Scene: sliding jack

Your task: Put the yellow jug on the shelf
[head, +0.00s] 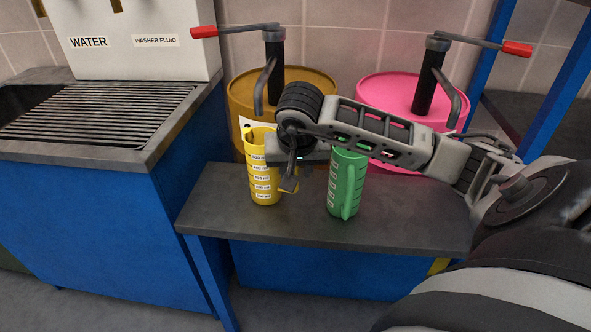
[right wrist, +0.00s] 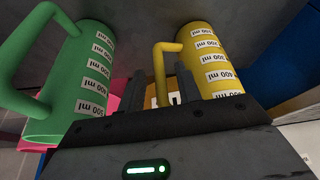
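The yellow jug (head: 262,180) stands upright on the low grey bench (head: 225,205). Its handle is on the right side, and it also shows in the right wrist view (right wrist: 210,62). My right gripper (head: 289,178) is at the handle side of the jug. In the right wrist view its two fingers (right wrist: 168,82) are apart, with the handle appearing between them and a gap beside it. A shelf unit with blue posts and a dark board (head: 535,118) is at the far right, partly cut off. My left gripper is not in view.
A green jug (head: 345,185) stands on the bench just right of my gripper, under my arm. A yellow-brown drum (head: 240,98) and a pink drum (head: 385,88) with pumps stand behind. A blue sink cabinet (head: 110,225) is at left.

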